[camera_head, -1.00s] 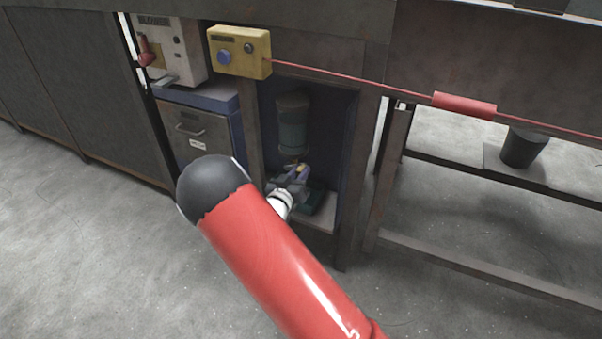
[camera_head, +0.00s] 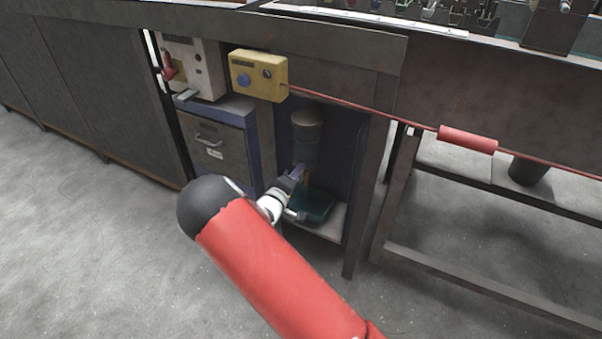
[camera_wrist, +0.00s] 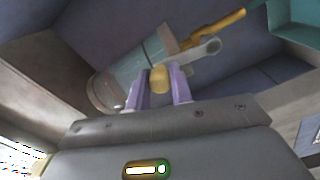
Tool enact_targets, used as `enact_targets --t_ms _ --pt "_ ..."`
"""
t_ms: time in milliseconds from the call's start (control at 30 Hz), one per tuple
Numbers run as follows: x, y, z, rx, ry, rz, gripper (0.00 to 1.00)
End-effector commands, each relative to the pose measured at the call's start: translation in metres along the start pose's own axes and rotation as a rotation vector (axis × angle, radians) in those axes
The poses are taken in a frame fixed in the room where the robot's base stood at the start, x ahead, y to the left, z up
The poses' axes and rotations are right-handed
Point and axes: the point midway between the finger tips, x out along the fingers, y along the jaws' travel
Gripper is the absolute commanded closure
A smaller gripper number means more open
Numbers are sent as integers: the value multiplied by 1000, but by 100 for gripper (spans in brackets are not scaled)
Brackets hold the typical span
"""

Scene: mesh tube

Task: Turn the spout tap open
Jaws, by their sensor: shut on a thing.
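A greenish cylindrical container (camera_head: 305,142) hangs upright inside the open cabinet bay; it also shows tilted in the wrist view (camera_wrist: 138,68). A grey piece with a round end (camera_wrist: 205,47) and a thin yellow rod (camera_wrist: 222,28) show by its end. My gripper (camera_head: 298,171) is at the container's lower end. In the wrist view its purple fingers (camera_wrist: 160,84) stand on both sides of a small yellow tap handle (camera_wrist: 159,78) and are shut on it. The handle's base is partly hidden, and how far it is turned is unclear.
A dark teal tray (camera_head: 314,206) sits on the bay floor below the container. The bay walls are close on both sides. A yellow button box (camera_head: 259,74) with a red cable is above, and a grey drawer unit (camera_head: 215,146) is left.

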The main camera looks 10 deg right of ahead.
Motion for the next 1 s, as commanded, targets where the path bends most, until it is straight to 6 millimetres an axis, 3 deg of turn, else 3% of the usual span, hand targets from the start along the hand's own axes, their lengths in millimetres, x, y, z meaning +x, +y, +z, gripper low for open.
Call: enact_targets --t_ms 400,900,933,1000 --pt "0 -3 -12 -162 2 -1 100" --pt "-1 -4 -13 -178 4 -2 100" --pt "-1 -4 -14 -178 4 -2 75" --pt "-1 -4 -13 -177 3 -2 66"
